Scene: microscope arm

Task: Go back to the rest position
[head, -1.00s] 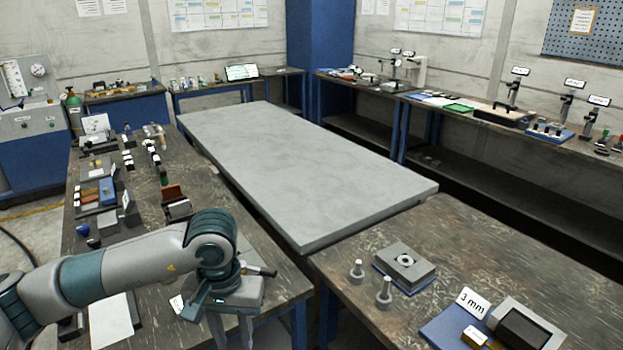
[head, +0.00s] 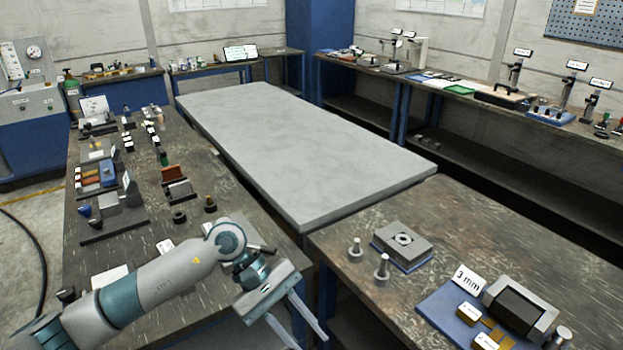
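My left arm comes in from the lower left over the left workbench (head: 130,270). My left gripper (head: 310,340) hangs over the gap between the left bench and the front right bench (head: 470,225). Its two long grey fingers point down and to the right, spread apart, with nothing visible between them. The fingertips are close to the bottom edge of the picture. My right gripper is not in this view.
A large grey slab table (head: 300,150) stands in the middle, bare on top. The front right bench holds a grey block with a hole (head: 402,240), metal pegs (head: 382,268) and a blue mat (head: 440,310) with a "3 mm" sign (head: 468,279). Small tools crowd the left bench.

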